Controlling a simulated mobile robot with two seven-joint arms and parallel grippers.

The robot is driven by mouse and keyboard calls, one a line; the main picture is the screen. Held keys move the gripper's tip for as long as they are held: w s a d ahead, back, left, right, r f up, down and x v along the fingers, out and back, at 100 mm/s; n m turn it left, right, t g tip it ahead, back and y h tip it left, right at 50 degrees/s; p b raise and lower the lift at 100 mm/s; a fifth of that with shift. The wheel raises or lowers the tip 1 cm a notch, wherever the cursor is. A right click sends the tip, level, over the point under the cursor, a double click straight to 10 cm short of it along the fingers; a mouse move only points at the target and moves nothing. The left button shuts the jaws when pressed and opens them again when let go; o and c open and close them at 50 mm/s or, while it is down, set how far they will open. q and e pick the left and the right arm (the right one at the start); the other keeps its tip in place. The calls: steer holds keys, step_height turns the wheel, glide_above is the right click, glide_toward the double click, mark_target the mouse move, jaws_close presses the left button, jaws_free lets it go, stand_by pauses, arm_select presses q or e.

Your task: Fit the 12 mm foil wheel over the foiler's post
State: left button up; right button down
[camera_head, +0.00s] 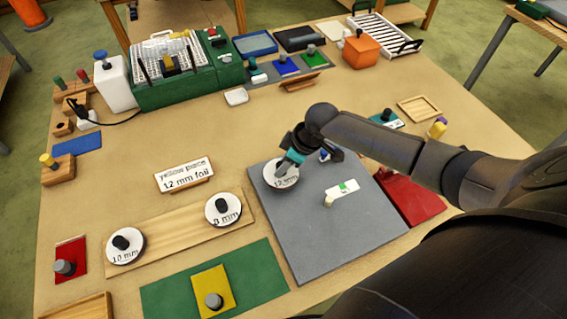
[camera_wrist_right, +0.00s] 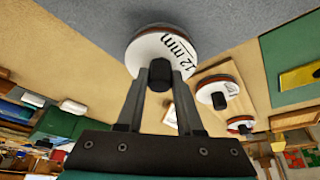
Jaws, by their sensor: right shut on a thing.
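My right gripper (camera_head: 291,161) is shut on the black knob of the white 12 mm foil wheel (camera_head: 278,180). The wheel is over the upper left part of the grey mat (camera_head: 310,249); I cannot tell whether it touches anything below. The right wrist view shows the 12 mm label on the wheel (camera_wrist_right: 150,52) and the knob between the fingertips (camera_wrist_right: 160,75). A small white piece with a green patch (camera_head: 343,189) and a pale peg (camera_head: 328,201) stand on the mat, right of the wheel. I cannot pick out the foiler's post for sure. My left gripper is out of view.
A wooden board (camera_head: 172,235) at left holds the 10 mm wheel (camera_head: 126,246) and the 8 mm wheel (camera_head: 223,208). A card reading yellow piece, 12 mm foil (camera_head: 185,174) stands behind it. A green mat (camera_head: 258,267) with a yellow piece (camera_head: 215,288) lies in front.

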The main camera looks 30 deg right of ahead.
steer(key=shift+p, duration=0.3)
steer(key=shift+f+b, duration=1)
steer(key=shift+f, duration=0.25)
steer(key=shift+c, duration=2.3)
jaws_free()
steer(key=p+v, duration=0.1)
steer(key=v, duration=1.4)
steer(key=shift+d, duration=0.15)
